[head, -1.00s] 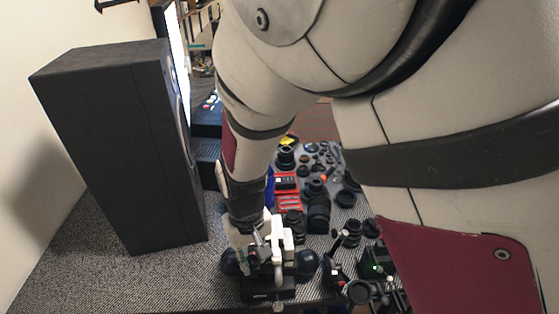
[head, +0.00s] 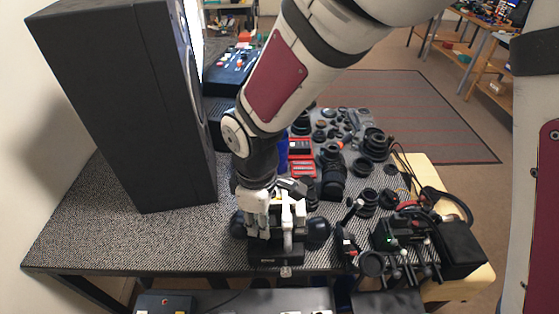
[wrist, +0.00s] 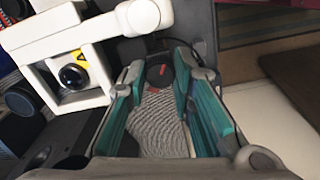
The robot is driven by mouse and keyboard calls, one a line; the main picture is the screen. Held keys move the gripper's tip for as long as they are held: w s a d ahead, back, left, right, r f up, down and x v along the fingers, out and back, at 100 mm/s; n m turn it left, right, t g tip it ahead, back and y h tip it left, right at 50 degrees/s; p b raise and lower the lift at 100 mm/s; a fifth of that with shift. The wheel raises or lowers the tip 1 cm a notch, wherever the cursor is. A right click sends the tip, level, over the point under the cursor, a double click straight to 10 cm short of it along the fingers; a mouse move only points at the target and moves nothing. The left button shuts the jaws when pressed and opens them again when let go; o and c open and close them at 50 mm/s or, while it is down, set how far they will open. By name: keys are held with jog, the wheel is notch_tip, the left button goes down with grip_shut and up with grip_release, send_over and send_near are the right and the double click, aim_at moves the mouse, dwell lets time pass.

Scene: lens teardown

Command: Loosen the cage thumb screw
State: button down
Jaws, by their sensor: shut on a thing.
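A white cage-like fixture on a dark base (head: 275,258) stands near the table's front edge; its white frame (wrist: 85,62) fills the upper left of the wrist view. My gripper (head: 262,228) is at the fixture's left side in the head view, pointing down. In the wrist view my gripper (wrist: 160,76) has its teal-padded fingers closed on a small dark round knob with a red mark, which seems to be the thumb screw (wrist: 157,75). The fingers hide part of it. Another black knob (wrist: 73,76) sits in the white frame beside a yellow label, apart from the fingers.
A tall black speaker (head: 125,110) stands on the left of the grey textured table (head: 110,235). Lenses (head: 333,180), red trays (head: 301,165) and small parts crowd the table behind and right of the fixture. The table's left front is clear.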

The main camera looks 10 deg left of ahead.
jog(key=n, duration=0.5)
jog(key=shift+n+b, duration=0.4)
dwell(0.4)
jog(key=c, duration=1.7)
grip_release()
jog(key=shift+o, duration=0.2)
notch_tip(320, 180, up, 12)
